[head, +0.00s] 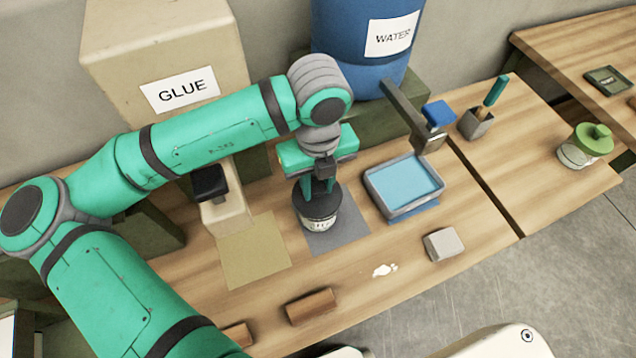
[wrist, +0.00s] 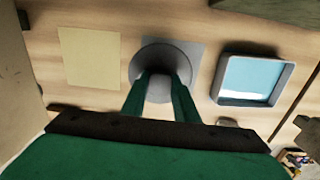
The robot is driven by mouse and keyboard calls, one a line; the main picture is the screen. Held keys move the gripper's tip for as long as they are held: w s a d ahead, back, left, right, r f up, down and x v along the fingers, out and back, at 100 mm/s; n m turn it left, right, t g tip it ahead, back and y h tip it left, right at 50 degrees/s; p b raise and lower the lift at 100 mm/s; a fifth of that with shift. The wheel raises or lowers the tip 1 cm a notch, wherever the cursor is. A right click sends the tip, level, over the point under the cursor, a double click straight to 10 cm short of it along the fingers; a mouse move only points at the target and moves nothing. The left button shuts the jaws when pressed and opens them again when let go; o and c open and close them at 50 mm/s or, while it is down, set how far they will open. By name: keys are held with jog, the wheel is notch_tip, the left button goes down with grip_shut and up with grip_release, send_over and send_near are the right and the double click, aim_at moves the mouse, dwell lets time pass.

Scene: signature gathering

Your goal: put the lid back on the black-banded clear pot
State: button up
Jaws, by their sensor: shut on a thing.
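A dark round lid (head: 317,204) is over the black-banded clear pot (head: 321,224), which stands on a grey mat (head: 348,233). My gripper (head: 318,186) points down from above and is shut on the lid's knob. In the wrist view, the lid (wrist: 148,57) is a grey disc under my fingers, with its pale knob (wrist: 159,92) between them. The lid hides the pot's mouth. It looks level and in line with the pot, but I cannot tell if it rests on the rim or hovers just above it.
A blue-filled tray (head: 405,186) is right of the pot, under a metal spout (head: 408,113). A yellow mat (head: 252,252) and a dispenser (head: 224,208) are left. A grey block (head: 442,244) and a brown block (head: 311,306) lie in front. A green-lidded jar (head: 584,146) stands far right.

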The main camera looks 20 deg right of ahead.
jog(key=shift+s+d+f, duration=0.2)
jog(key=shift+s+f, duration=0.05)
jog(key=shift+f, duration=0.05)
jog(key=o, duration=1.6)
jog(key=shift+s+r, duration=0.1)
jog(key=shift+r, duration=1.2)
jog(key=shift+w+a+r, duration=0.1)
jog(key=shift+w+r, duration=0.05)
jog(key=shift+r, duration=1)
jog(key=shift+w+r, duration=0.1)
jog(key=shift+r, duration=1.05)
